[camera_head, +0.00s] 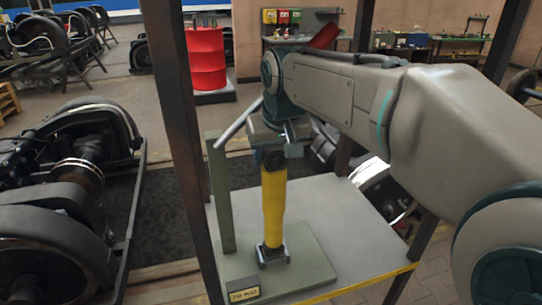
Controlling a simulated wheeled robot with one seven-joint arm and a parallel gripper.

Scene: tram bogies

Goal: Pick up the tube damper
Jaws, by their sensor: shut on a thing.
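The tube damper (274,208) is a yellow upright cylinder with a dark end at the top and a grey forked foot at the bottom. It stands over a green base plate (310,262) on a grey table. Whether its foot touches the plate is hard to tell. My gripper (273,158) comes down from above and is shut on the damper's upper end. The fingers are small and partly hidden here.
A green post (221,195) rises close left of the damper. A label reading 70 KG (244,295) sits at the plate's front corner. Dark uprights (180,130) frame the table (372,228). A bogie (65,200) stands left; a red drum (206,60) stands behind.

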